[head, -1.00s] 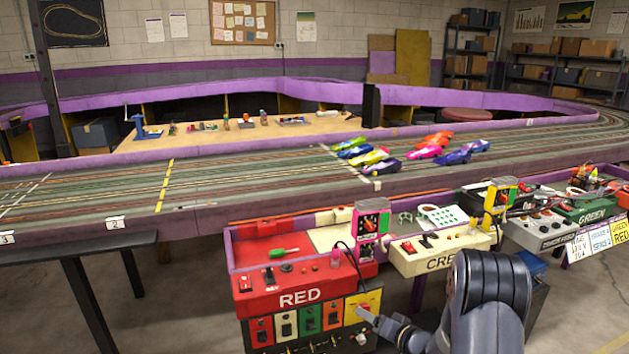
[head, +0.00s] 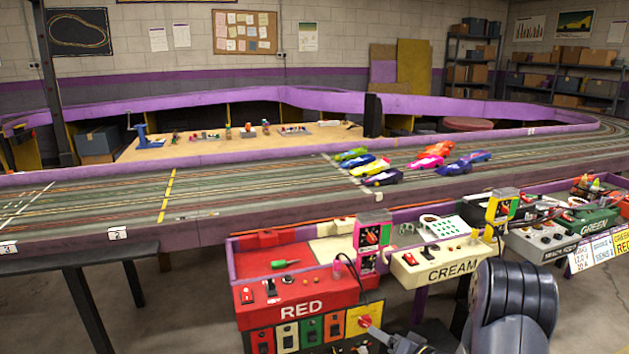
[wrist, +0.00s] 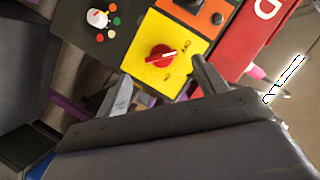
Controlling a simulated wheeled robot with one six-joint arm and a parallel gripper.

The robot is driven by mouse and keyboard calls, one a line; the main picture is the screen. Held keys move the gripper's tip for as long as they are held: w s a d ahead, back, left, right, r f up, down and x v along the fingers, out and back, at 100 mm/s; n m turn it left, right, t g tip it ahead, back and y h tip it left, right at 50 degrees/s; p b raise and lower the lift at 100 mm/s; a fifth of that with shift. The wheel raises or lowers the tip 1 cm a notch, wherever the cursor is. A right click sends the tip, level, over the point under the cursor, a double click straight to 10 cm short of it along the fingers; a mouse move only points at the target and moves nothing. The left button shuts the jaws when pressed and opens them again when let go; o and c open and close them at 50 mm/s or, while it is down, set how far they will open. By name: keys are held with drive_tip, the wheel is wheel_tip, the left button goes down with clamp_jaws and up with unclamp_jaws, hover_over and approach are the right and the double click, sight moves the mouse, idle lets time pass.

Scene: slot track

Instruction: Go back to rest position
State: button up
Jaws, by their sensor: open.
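My gripper (wrist: 160,92) is open in the wrist view, with its two fingers apart and nothing between them. Beyond the fingertips is a yellow panel with a red rotary knob (wrist: 160,57). The same knob (head: 365,321) shows in the head view at the lower right of the red station's front. The fingers look clear of the knob, though the exact gap is hard to tell. My arm (head: 512,300) fills the lower right of the head view, and the gripper tips are largely cut off or hidden there.
The red station (head: 300,306) and the cream station (head: 440,268) stand close in front of me. The slot track (head: 230,195) with several coloured cars lies behind them. A green station (head: 590,222) is at the right. Open floor (head: 190,310) shows at the left.

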sight(368, 326)
drive_tip(key=v, duration=0.5)
drive_tip(key=w+a+f+m+t+y+b, duration=0.1)
drive_tip(key=w+m+b, duration=0.1)
drive_tip(key=m, duration=0.3)
drive_tip(key=w+a+f+m+t+y+b, duration=0.1)
drive_tip(key=w+a+m+t+b, duration=0.1)
drive_tip(key=m, duration=0.4)
drive_tip(key=w+a+f+m+t+y+b, duration=0.1)
drive_tip(key=w+a+m+t+b, duration=0.1)
drive_tip(key=w+m+b, duration=0.1)
drive_tip(key=shift+w+a+f+m+y, duration=0.1)
drive_tip(key=shift+w+f+m+y, duration=0.15)
drive_tip(key=shift+m, duration=0.45)
drive_tip(key=shift+w+a+f+m+y, duration=0.15)
drive_tip(key=shift+w+m, duration=0.1)
drive_tip(key=shift+m, duration=0.45)
drive_tip(key=shift+s+d+m, duration=0.1)
drive_tip(key=shift+m, duration=0.2)
drive_tip(key=shift+v, duration=0.85)
drive_tip(key=shift+s, duration=0.1)
